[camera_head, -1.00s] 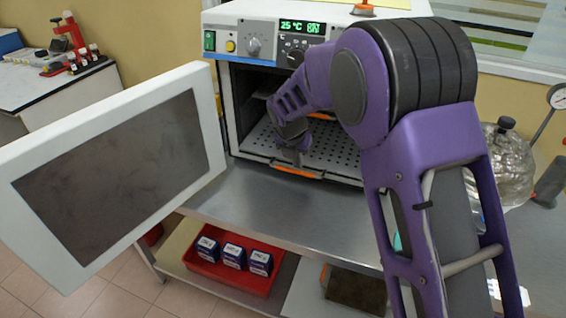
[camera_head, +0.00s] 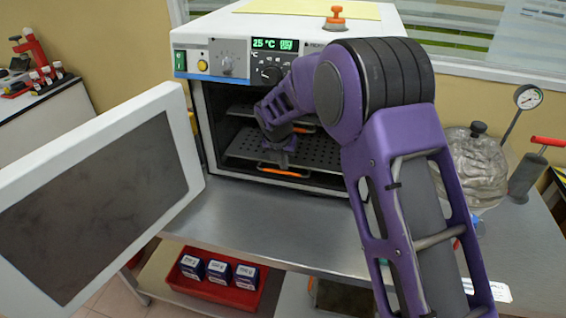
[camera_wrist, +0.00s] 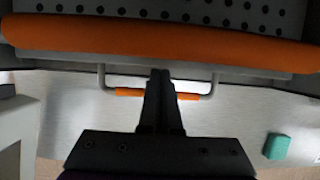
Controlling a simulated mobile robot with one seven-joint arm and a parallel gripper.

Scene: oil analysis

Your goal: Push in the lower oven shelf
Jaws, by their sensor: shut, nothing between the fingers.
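The oven (camera_head: 215,78) stands on a steel table with its door swung open to the left. Its lower shelf (camera_head: 244,148) is a perforated tray with an orange-gripped handle (camera_head: 284,174) at the front, close to the oven's front frame. My gripper (camera_head: 279,160) is shut and empty, at the front of the lower shelf by its handle. In the wrist view, my fingertips (camera_wrist: 160,75) overlap the middle of an orange-gripped handle (camera_wrist: 130,92); I cannot tell whether they touch it. My wrist hides part of the shelf.
The open oven door (camera_head: 190,165) stands to the left. A glass vessel (camera_head: 478,165) is on the right. A red tray (camera_head: 215,290) of boxes is below the table.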

